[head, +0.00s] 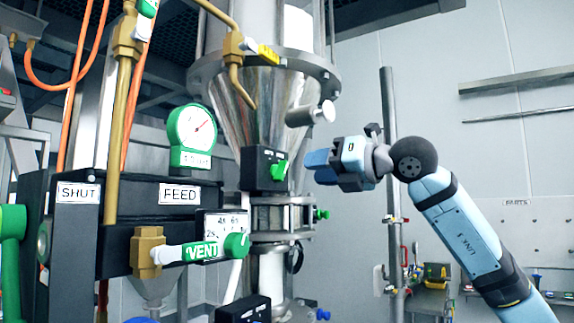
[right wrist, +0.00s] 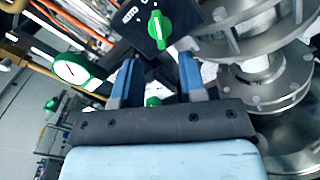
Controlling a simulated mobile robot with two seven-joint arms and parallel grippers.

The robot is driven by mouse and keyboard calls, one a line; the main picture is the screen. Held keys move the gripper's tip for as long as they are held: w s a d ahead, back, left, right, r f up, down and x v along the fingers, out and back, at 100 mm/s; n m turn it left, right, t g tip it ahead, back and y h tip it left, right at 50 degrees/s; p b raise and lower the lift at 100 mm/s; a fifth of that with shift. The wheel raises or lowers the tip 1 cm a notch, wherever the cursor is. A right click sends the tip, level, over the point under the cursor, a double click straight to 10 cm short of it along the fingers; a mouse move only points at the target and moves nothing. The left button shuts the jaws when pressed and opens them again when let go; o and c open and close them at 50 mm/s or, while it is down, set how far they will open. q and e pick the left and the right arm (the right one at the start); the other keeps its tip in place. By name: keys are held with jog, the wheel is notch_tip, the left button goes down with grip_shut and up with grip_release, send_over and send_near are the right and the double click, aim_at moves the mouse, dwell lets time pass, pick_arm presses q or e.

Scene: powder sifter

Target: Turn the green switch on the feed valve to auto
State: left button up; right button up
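A green switch (head: 279,171) sits on a black box (head: 258,165) at the steel hopper's lower cone. It also shows in the right wrist view as a green knob (right wrist: 158,28) on a black face with small white marks too small to read. My right gripper (head: 314,168) is just right of the switch in the head view, apart from it. In the wrist view my right gripper (right wrist: 158,72) has its two blue fingers spread, with nothing held between them; the switch lies beyond the fingertips. My left gripper is not in view.
A green-rimmed gauge (head: 192,130), a FEED label (head: 179,195) and a green VENT handle (head: 203,251) stand left of the hopper (head: 270,98). A steel nozzle (head: 312,114) juts out above my right gripper. A grey post (head: 391,150) stands behind it.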

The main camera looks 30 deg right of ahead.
aim_at(285, 170)
jog(key=p+x, duration=0.1)
jog(key=x, duration=0.5)
jog(key=shift+r, duration=0.15)
jog(key=shift+w+a+p, duration=0.25)
jog(key=shift+w+p, duration=0.05)
jog(key=shift+w, duration=0.25)
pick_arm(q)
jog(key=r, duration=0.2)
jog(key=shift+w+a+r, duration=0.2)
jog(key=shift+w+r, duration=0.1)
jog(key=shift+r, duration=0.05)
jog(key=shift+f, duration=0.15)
pick_arm(e)
grip_shut()
